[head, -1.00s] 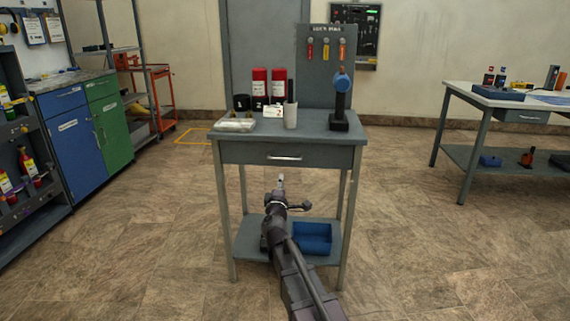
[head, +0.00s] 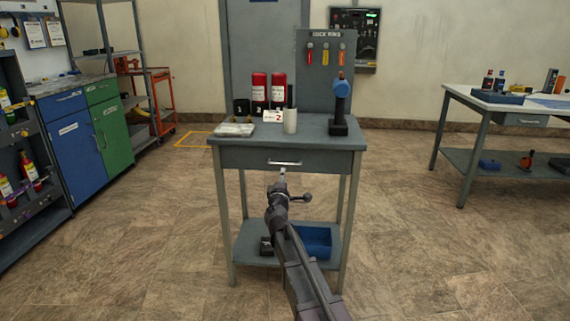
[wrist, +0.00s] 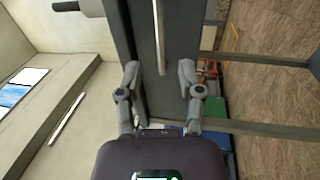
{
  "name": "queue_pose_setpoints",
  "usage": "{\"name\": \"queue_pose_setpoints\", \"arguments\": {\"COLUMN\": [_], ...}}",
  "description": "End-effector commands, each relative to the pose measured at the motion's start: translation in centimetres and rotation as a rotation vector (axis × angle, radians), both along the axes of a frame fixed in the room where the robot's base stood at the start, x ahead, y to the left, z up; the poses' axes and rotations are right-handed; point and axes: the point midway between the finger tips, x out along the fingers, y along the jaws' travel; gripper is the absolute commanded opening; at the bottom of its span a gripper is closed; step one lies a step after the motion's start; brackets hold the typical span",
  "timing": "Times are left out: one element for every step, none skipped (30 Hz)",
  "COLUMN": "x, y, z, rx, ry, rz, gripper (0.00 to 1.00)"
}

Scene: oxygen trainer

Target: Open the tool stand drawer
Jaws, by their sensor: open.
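The grey tool stand (head: 225,143) stands in front of me with its drawer (head: 245,159) closed. The drawer has a thin silver bar handle (head: 285,163). In the wrist view the handle (wrist: 159,35) runs lengthwise up the picture, on the dark drawer front (wrist: 143,60). My gripper (head: 282,173) is just below and in front of the handle in the head view. In the wrist view my gripper (wrist: 159,75) is open, its two fingers apart on either side of the handle's line. The handle's near end lies between the fingertips; contact cannot be told.
On the stand top are a clear box (head: 234,129), red bottles (head: 279,90), a white cup (head: 290,121) and a blue-topped tool (head: 339,105). A blue bin (head: 316,240) sits on the lower shelf. Floor around the stand is clear.

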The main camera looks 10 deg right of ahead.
Motion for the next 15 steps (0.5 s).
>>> {"name": "queue_pose_setpoints", "arguments": {"x": [1.2,1.6,2.2,2.6,3.1,3.6,4.1,4.4,4.9,5.3,5.6,6.0,6.2,6.4,6.7], "y": [-0.2,-0.3,-0.4,-0.5,-0.7,-0.8,-0.9,-1.1,-1.2,-1.3,-1.4,-1.5,-1.6,-1.6,-1.7], "z": [0.3,0.4,0.5,0.6,0.7,0.8,0.9,0.9,1.0,1.1,1.1,1.2,1.3,1.3,1.3], "rx": [0.0,0.0,0.0,0.0,0.0,0.0,-0.001,-0.001,-0.001,0.0,0.0,0.0,0.0,0.0,0.0], "ry": [0.0,0.0,0.0,0.001,0.001,0.001,0.001,0.0,0.0,0.0,0.0,0.0,0.0,0.0,0.0], "rz": [0.0,0.0,0.0,0.0,0.0,0.0,0.0,0.0,0.0,0.0,0.0,0.0,0.0,0.0,0.0], "gripper": [0.48,0.48,0.48,0.48,0.48,0.48,0.48,0.48,0.48,0.48,0.48,0.48,0.48,0.48,0.48]}}
